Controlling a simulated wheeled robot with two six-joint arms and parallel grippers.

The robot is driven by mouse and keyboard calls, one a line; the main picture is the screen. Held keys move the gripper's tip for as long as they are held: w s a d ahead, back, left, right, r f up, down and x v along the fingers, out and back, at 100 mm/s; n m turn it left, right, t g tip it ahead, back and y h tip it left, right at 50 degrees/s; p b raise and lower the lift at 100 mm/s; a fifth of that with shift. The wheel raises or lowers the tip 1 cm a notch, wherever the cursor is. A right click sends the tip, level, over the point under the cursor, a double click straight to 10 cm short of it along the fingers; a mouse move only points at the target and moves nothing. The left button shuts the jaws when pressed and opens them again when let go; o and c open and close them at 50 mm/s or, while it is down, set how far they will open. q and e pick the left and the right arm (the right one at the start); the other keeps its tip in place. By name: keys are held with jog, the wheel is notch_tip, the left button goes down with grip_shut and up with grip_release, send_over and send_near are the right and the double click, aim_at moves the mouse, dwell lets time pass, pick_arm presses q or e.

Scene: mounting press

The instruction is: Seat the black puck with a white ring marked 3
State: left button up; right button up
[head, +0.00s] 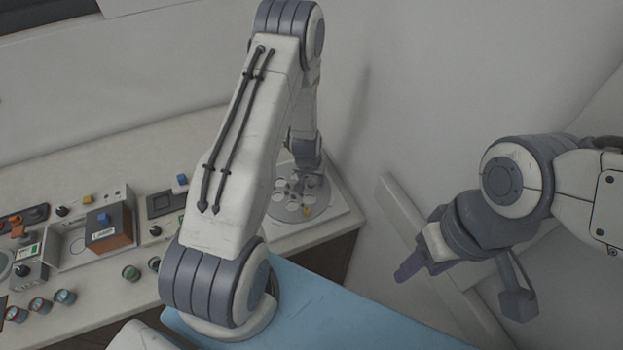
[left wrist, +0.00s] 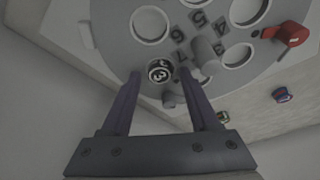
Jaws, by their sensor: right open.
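The black puck with a white ring marked 3 (left wrist: 160,72) shows in the left wrist view at the near edge of a round grey plate with holes (left wrist: 112,40). My left gripper (left wrist: 159,75) is open, with one finger on each side of the puck and a visible gap to each. I cannot tell its height over the puck. In the head view my left gripper (head: 305,170) is over the round plate (head: 325,193), its fingertips hard to make out, and the puck is not discernible. My right gripper (head: 460,290) is open and empty at the right, away from the bench.
A grey post (left wrist: 205,57) stands close to the right fingertip in the left wrist view. A red knob (left wrist: 290,34) is at the plate's right. An orange-brown box (head: 108,229) and several small coloured cylinders are at the bench's left. The front bench (head: 100,308) is partly clear.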

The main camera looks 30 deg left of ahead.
pick_arm(q)
jog(key=shift+s+f, duration=0.1)
jog(key=shift+s, duration=0.05)
jog(key=v, duration=0.5)
jog(key=shift+r+b, duration=0.4)
jog(key=p+v, duration=0.2)
jog(key=v, duration=0.2)
jog(key=shift+r, duration=0.45)
